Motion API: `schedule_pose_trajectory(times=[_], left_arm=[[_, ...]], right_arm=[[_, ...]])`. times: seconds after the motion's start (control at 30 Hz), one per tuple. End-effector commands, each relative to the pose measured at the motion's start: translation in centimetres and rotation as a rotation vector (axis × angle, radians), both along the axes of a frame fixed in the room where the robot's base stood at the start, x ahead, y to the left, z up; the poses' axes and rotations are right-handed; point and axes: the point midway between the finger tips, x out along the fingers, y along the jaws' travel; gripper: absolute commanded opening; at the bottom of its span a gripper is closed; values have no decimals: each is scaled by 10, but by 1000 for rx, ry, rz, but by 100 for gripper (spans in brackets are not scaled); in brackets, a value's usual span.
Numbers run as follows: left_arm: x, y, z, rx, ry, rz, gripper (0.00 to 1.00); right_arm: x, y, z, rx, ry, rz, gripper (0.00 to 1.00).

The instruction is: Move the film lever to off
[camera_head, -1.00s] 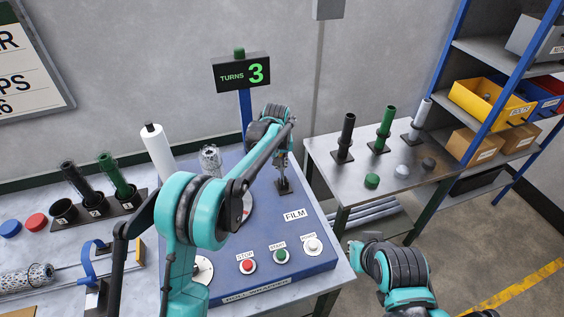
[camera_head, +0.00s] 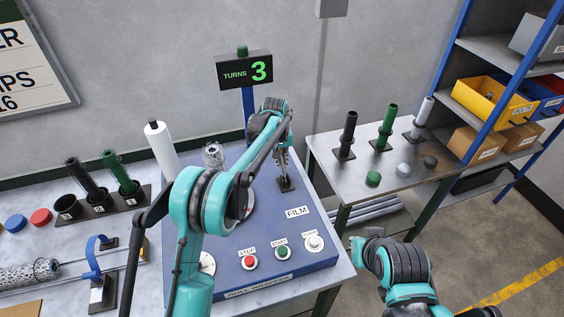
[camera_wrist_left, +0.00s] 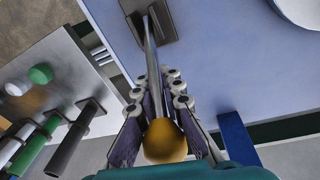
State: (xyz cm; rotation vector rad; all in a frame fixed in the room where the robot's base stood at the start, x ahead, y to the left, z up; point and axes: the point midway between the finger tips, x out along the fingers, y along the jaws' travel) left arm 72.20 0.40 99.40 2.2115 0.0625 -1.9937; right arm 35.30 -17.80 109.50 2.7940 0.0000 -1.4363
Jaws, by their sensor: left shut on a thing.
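The film lever stands on a dark base plate (camera_head: 286,184) on the blue machine, above the white FILM label (camera_head: 297,212). In the left wrist view it shows as a metal rod (camera_wrist_left: 151,55) with a yellow-orange knob (camera_wrist_left: 165,140) at its end. My left gripper (camera_head: 282,157) is at the lever from above. In the left wrist view my left gripper (camera_wrist_left: 163,108) has its fingers on both sides of the knob end, shut on the lever. In the head view the knob is hidden by the gripper. My right gripper is not clearly visible; only my right arm shows at lower right.
The blue machine (camera_head: 320,257) has a red STOP button (camera_head: 250,261), a green START button (camera_head: 282,251) and a white button (camera_head: 314,242). The sign (camera_head: 245,71) reads TURNS 3. A white roll (camera_head: 160,148) stands at left. A metal side table (camera_head: 400,177) holds several upright rods.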

Motion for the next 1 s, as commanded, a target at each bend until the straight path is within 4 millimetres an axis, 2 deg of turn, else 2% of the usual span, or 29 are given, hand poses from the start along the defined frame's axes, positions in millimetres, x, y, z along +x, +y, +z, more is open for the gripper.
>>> schedule_pose_trajectory(times=[0.03,0.1,0.47,0.57,0.8,1.0], left_arm=[[0,1,0,2,-1,-2,15],[0,0,0,2,-1,-2,31],[-1,0,4,1,1,-1,31],[-2,1,15,1,1,-1,31],[-8,5,66,1,1,-1,31],[-11,8,102,2,0,-1,31]], right_arm=[[0,0,0,0,0,0,0],[0,0,0,0,0,0,0],[0,0,0,0,0,0,0],[0,0,0,0,0,0,0],[0,0,0,0,0,0,0],[0,0,0,0,0,0,0]])
